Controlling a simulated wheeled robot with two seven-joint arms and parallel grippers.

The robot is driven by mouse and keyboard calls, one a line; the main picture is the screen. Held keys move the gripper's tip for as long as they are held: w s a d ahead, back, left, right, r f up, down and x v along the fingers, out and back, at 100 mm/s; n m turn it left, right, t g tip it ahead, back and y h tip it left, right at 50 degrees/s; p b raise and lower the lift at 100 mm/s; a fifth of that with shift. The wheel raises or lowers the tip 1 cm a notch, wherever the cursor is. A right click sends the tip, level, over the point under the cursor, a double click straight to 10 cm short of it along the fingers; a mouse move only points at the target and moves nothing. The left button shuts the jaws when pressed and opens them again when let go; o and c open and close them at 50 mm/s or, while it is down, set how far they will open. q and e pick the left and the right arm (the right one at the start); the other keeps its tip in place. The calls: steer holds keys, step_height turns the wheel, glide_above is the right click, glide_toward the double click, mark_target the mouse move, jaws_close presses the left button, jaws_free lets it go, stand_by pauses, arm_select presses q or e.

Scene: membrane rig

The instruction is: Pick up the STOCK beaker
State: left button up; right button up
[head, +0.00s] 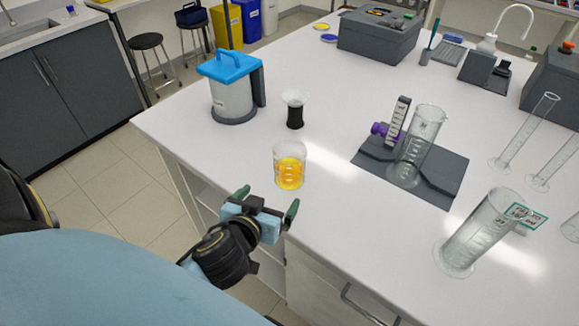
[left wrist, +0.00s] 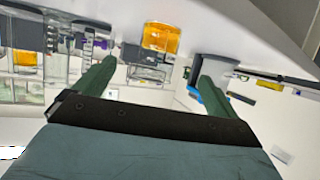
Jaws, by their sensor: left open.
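A clear glass beaker (head: 290,168) with yellow-orange liquid stands upright on the white bench near its left edge. I cannot read a STOCK label on it. In the left wrist view the beaker (left wrist: 161,42) appears beyond and between my finger tips, apart from them. My left gripper (head: 268,200) is open and empty, just in front of the beaker at the bench edge. Its two green fingers also show in the left wrist view (left wrist: 158,62). My right gripper is not in view.
Behind the beaker stand a small dark-based funnel vessel (head: 294,110) and a blue-lidded container (head: 232,88). To the right, a large cylinder (head: 418,145) stands on a dark mat (head: 440,185), and another cylinder (head: 472,235) stands nearer. The bench between beaker and mat is clear.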

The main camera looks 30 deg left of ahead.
mark_target(284, 177)
arm_select(q)
steer(key=x, duration=0.7)
steer(key=shift+w, duration=0.4)
steer(key=shift+r+x, duration=0.15)
steer(key=shift+x, duration=1.25)
steer(key=shift+r+x, duration=0.15)
steer(key=shift+x, duration=1.2)
steer(key=shift+a, duration=0.1)
steer(key=shift+c, duration=0.3)
steer(key=shift+w, duration=0.1)
steer(key=c, duration=1.2)
